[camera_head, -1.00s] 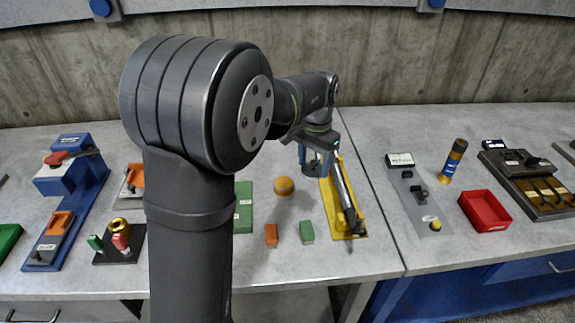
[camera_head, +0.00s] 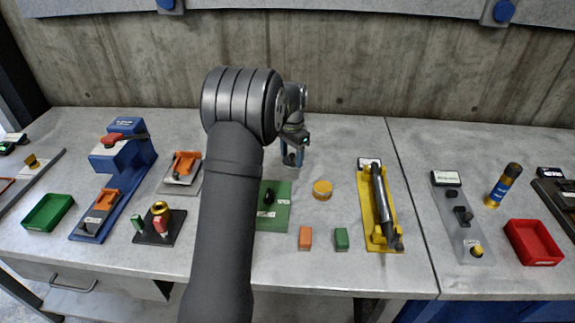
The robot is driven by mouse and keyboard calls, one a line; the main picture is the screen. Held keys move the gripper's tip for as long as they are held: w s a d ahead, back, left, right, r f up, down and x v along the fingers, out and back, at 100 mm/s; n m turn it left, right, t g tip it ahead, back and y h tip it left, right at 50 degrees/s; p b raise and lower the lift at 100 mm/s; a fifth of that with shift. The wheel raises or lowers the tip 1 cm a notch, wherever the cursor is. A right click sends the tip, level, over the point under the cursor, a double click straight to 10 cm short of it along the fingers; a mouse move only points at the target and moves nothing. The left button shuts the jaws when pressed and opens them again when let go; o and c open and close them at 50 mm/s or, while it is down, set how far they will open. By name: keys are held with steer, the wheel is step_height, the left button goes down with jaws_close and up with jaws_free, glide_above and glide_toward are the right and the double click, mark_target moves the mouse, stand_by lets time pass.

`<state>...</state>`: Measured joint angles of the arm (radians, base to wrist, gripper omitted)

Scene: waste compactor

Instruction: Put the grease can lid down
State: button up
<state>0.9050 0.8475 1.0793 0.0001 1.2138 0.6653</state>
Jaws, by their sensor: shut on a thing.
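The grease can (camera_head: 322,190) is a small round orange tub with a paler yellow top face, standing on the grey bench in the middle of the head view. My gripper (camera_head: 291,160) points down over the bench, behind and to the left of the can, apart from it. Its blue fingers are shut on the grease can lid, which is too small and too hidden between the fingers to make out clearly. I cannot tell how high the fingertips are above the bench.
A green plate with a black knob (camera_head: 277,210) lies in front of my gripper. A yellow tray with a grey tool (camera_head: 367,220) is right of the can. An orange block (camera_head: 305,238) and a green block (camera_head: 341,239) lie in front. Bench behind the can is clear.

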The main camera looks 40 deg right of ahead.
mark_target(287, 159)
steer(key=shift+w+a+f, duration=0.15)
steer(key=shift+w+f, duration=0.4)
steer(key=shift+w, duration=0.3)
steer(key=shift+f, duration=2)
steer(key=shift+f, duration=0.2)
steer(key=o, duration=1)
steer(key=shift+c, duration=0.2)
steer(key=shift+r, duration=0.15)
step_height(287, 159, up, 12)
steer(key=shift+r, duration=0.1)
